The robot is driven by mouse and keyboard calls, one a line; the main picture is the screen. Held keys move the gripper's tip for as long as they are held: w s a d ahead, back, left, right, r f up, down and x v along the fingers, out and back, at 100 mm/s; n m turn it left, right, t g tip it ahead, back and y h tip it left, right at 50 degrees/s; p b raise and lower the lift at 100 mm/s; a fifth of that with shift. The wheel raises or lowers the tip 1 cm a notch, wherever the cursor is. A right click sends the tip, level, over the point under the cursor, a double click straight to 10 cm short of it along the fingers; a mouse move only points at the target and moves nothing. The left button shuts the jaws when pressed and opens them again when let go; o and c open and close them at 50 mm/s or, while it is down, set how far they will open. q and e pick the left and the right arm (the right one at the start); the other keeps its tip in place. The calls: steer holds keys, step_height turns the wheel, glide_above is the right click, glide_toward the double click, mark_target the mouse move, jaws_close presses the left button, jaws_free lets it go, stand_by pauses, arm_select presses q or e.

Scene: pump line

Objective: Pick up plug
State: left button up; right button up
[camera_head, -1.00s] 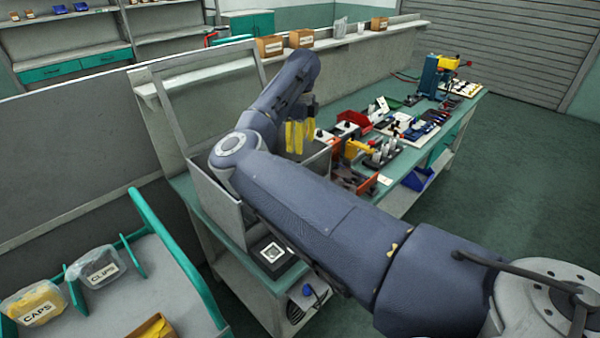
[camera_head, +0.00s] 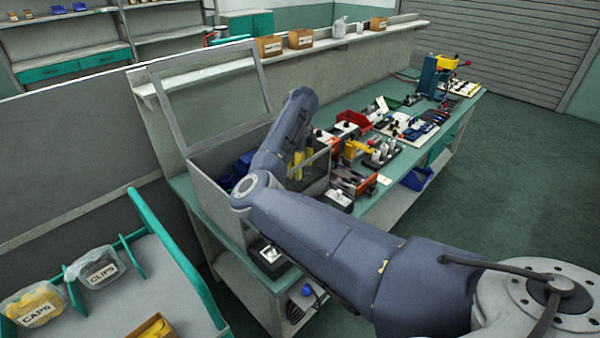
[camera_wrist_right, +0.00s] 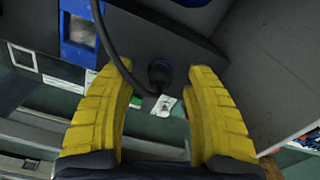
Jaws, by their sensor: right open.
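My right gripper (camera_head: 298,165) is over the open grey box (camera_head: 212,198) on the bench, its yellow fingers pointing down and partly hidden by my arm. In the wrist view the yellow fingers (camera_wrist_right: 155,100) are spread with a gap between them. A dark round plug-like piece (camera_wrist_right: 160,72) shows beyond and between the fingers, apart from both. A black cable (camera_wrist_right: 118,55) curves down beside it. I cannot tell for sure whether this piece is the plug. My left gripper is not in view.
Blue parts (camera_head: 243,163) lie in the box, and its framed lid (camera_head: 205,95) stands open behind. A red bin (camera_head: 354,121) and several tools crowd the bench to the right. A dark device (camera_head: 269,258) stands at the bench's near end. Floor at right is clear.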

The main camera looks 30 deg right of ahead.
steer(key=shift+f, duration=0.4)
jaws_close()
